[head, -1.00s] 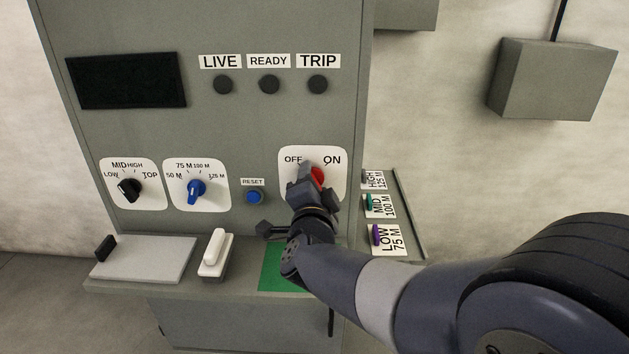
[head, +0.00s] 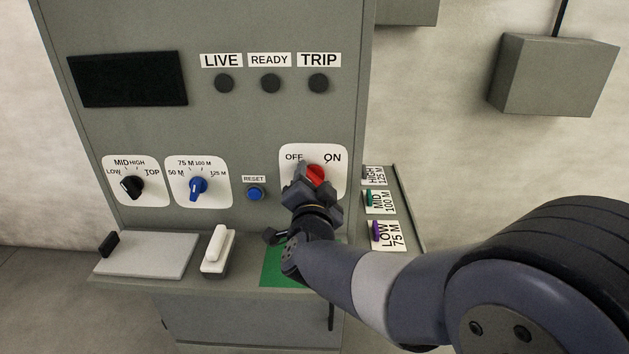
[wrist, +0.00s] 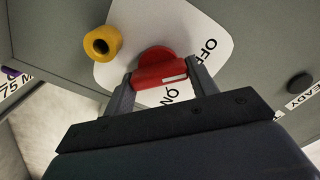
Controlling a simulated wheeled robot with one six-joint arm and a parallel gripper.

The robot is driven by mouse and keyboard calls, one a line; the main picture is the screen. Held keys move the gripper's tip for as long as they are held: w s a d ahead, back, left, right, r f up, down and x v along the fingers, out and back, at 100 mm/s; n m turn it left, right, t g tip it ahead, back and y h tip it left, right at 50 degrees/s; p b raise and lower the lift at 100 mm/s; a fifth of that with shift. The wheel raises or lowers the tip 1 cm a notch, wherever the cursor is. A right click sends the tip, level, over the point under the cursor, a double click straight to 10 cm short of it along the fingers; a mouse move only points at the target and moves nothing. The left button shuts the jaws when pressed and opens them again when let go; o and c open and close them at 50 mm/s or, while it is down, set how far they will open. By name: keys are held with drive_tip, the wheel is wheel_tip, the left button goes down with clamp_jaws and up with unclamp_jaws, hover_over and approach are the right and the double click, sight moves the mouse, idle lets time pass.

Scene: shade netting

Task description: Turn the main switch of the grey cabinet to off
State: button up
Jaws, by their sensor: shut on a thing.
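The main switch is a red knob (head: 315,175) on a white plate (head: 338,185) marked OFF at left and ON at right, on the grey cabinet (head: 235,125). My gripper (head: 304,187) covers its lower left part in the head view. In the wrist view the red handle (wrist: 158,74) sits between the two fingers of my gripper (wrist: 160,86), which is shut on it. A white mark on the handle runs to its right end there, near the labels; I cannot tell exactly which position it points at.
A yellow hollow piece (wrist: 103,43) stands out beside the knob in the wrist view. A blue reset button (head: 255,194), a blue selector (head: 198,187) and a black selector (head: 131,186) are to the left. The lamps above, including TRIP (head: 318,83), are dark.

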drive_tip(key=o, duration=1)
drive_tip(key=s+b, duration=0.1)
drive_tip(key=s, duration=1)
drive_tip(key=shift+a, duration=0.15)
drive_tip(key=shift+w, duration=0.15)
drive_tip(key=w, duration=0.5)
drive_tip(key=w+p, duration=0.1)
drive_tip(key=w, duration=0.5)
drive_tip(key=shift+d, duration=0.2)
drive_tip(key=shift+s, duration=0.15)
